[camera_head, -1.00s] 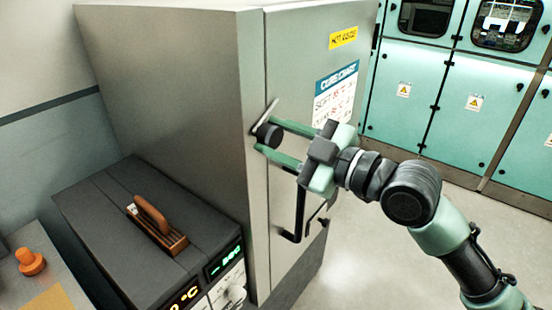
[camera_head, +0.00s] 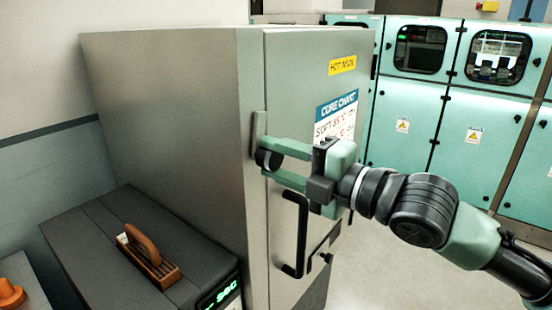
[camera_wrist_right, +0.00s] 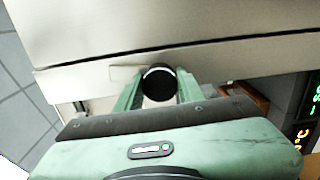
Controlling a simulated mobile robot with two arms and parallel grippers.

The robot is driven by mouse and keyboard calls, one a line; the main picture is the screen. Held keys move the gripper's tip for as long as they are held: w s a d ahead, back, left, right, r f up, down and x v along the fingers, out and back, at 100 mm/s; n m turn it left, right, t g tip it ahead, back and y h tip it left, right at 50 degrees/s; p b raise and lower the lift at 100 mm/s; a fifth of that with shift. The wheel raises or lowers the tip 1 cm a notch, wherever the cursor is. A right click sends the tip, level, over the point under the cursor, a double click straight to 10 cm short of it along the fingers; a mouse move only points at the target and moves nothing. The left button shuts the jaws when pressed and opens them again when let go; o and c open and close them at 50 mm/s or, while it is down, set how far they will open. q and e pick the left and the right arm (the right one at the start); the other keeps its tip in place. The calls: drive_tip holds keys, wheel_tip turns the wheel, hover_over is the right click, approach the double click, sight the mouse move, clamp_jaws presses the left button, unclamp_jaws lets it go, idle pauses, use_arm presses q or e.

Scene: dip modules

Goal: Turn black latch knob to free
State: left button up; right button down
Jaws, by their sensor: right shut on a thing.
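The black latch knob (camera_head: 264,160) sits on the front edge of the grey oven cabinet (camera_head: 180,100). My right gripper (camera_head: 272,160) is shut on it, one green finger above and one below. A light metal latch bar (camera_head: 258,126) stands upright just above the knob. In the right wrist view the round black knob (camera_wrist_right: 159,82) lies between the two fingers (camera_wrist_right: 159,92). Part of the latch behind the knob is hidden. My left gripper is not in view.
A black door handle (camera_head: 300,235) is below my right gripper. A dark box (camera_head: 90,240) with a brown-handled brush (camera_head: 147,252) stands at lower left, with an orange knob (camera_head: 10,293) beside it. Teal cabinets (camera_head: 400,160) stand behind, with open floor before them.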

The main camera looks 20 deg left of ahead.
drive_tip(key=shift+n+p, duration=0.3)
drive_tip(key=shift+n, duration=0.6)
drive_tip(key=shift+f, duration=0.1)
drive_tip(key=c, duration=0.9)
unclamp_jaws()
drive_tip(key=b+v, duration=0.1)
drive_tip(key=v, duration=0.7)
